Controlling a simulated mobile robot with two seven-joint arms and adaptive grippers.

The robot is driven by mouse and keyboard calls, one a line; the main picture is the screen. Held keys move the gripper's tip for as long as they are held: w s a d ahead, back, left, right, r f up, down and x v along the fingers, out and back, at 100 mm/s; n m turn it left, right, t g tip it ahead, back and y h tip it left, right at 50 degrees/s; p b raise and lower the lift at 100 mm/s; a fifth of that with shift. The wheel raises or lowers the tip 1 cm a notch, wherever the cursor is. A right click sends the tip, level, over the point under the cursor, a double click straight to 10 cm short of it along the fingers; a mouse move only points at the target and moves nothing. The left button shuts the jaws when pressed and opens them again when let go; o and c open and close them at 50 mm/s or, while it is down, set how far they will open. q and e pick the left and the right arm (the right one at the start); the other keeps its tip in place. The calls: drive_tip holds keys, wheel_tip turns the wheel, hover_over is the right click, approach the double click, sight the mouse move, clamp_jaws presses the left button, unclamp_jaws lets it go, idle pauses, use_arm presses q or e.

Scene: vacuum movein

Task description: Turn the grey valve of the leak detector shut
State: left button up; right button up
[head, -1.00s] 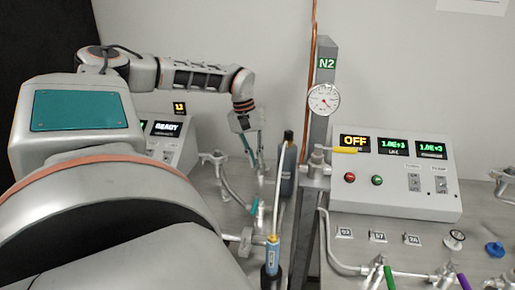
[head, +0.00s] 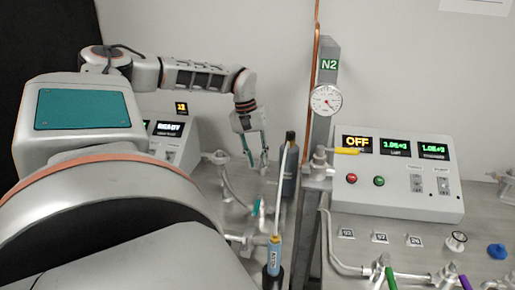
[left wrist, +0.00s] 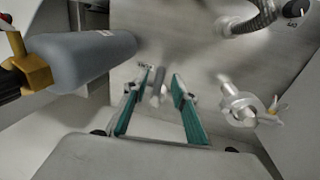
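My left gripper (head: 257,166) points down in the head view, between the leak detector with the READY display (head: 168,142) and the dark grey bottle. Its teal fingers are apart, also in the left wrist view (left wrist: 160,86). A small grey bar (left wrist: 157,87), which looks like the grey valve's handle, shows between the fingers there, with clear space on both sides. I cannot tell how far it lies beyond the fingertips. The valve is not clearly made out in the head view. My right gripper is not in view.
A grey bottle (left wrist: 85,58) with a brass fitting stands left of the fingers in the wrist view. A metal pipe clamp (left wrist: 240,107) is to their right. In the head view, the control box reading OFF (head: 398,196) and the N2 column (head: 325,105) stand farther right.

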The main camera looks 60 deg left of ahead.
use_arm(q)
wheel_tip(320, 180, up, 12)
drive_tip(key=s+a, duration=0.1)
drive_tip(key=shift+s+a+f, duration=0.2)
drive_tip(key=shift+s+a, duration=0.1)
drive_tip(key=shift+s, duration=0.05)
idle(0.5)
